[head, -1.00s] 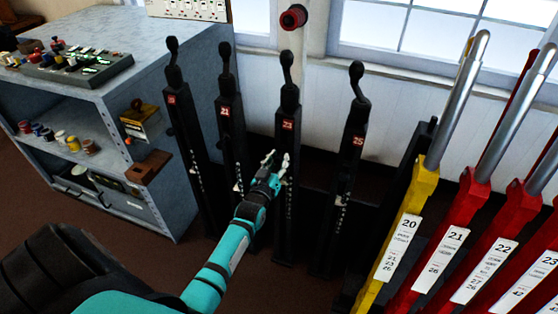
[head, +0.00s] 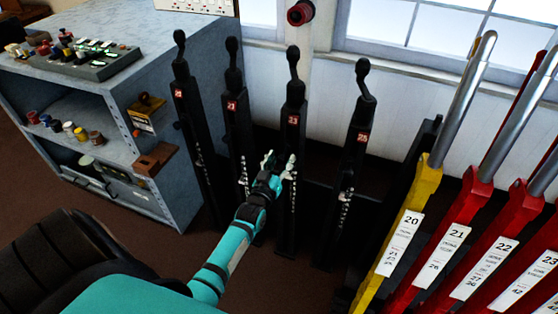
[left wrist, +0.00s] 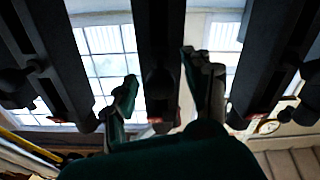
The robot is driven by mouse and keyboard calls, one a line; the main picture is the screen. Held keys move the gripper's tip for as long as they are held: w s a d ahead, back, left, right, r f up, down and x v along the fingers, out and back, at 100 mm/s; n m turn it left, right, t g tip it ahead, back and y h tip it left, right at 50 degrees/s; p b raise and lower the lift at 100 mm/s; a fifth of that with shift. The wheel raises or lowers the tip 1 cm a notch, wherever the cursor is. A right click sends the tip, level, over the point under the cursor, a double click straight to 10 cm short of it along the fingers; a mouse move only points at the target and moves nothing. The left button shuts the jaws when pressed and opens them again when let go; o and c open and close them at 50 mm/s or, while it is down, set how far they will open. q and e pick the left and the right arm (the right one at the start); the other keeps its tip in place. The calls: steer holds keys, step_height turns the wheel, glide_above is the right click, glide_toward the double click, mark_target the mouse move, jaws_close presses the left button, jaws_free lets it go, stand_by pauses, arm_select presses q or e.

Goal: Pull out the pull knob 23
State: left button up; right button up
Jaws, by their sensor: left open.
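Several dark upright lever posts stand in a row in the head view. The third from the left carries a red label reading 23 (head: 293,120) and has a black knob (head: 293,54) on a bent stem at its top. My left gripper (head: 279,160) is open in front of this post, below its label. In the left wrist view, my left gripper (left wrist: 158,75) has its fingers spread on either side of a dark post (left wrist: 158,35), with no visible grip on it. Whether the fingers touch the post cannot be told. My right gripper is out of view.
Neighbouring lever posts stand close on both sides, including one labelled 25 (head: 362,138). A grey shelf unit (head: 170,55) is at left. Yellow (head: 425,188) and red levers (head: 468,205) stand at right. A red-ended fixture (head: 300,13) is on the wall.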

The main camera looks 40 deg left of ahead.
arm_select(q)
steer(key=v, duration=1.2)
